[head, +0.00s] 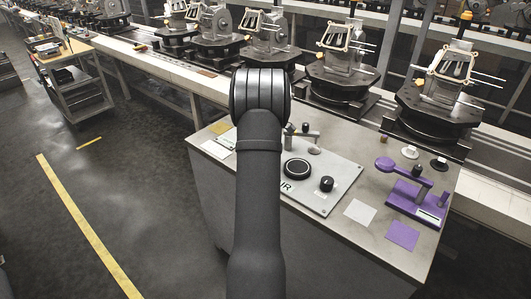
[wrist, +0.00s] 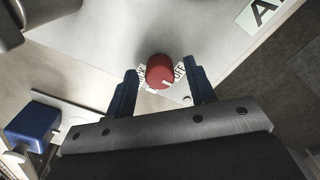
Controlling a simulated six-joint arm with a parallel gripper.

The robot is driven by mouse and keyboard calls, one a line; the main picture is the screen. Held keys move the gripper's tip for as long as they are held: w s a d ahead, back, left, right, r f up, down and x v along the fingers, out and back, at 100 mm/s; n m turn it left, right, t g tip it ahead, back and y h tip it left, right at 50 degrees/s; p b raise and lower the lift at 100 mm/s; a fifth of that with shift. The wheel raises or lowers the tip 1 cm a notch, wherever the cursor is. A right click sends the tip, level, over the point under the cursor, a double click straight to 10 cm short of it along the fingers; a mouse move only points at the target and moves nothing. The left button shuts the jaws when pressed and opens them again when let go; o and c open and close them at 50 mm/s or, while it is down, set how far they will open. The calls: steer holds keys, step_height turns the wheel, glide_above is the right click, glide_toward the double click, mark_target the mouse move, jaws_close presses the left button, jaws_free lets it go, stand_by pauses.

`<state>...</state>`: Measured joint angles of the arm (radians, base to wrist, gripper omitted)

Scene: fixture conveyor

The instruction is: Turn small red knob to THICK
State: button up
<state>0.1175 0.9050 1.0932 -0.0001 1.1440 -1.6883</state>
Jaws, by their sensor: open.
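The small red knob (wrist: 160,72) shows in the wrist view on a pale grey panel (wrist: 112,45). A white mark sits on its lower right edge. White labels with dark letters stand on both sides of it; the left label (wrist: 142,76) and right label (wrist: 179,71) are too small and tilted to read surely. My gripper (wrist: 161,66) is open, with one dark blue finger to the left of the knob and one to the right. I see gaps between knob and fingers; exact height above the panel is unclear. In the head view my arm hides the knob and gripper.
In the head view, a grey panel (head: 340,173) carries a large black dial (head: 297,169) and a smaller black knob (head: 327,184). A purple lever device (head: 415,201) stands at the right. A blue block (wrist: 33,124) is at lower left in the wrist view. Conveyor fixtures (head: 340,72) stand behind.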

steer(key=c, duration=1)
steer(key=shift+m, duration=0.4)
steer(key=m, duration=0.4)
steer(key=shift+m, duration=0.3)
steer(key=m, duration=0.4)
steer(key=shift+m, duration=0.3)
steer(key=m, duration=1.3)
steer(key=shift+m, duration=0.4)
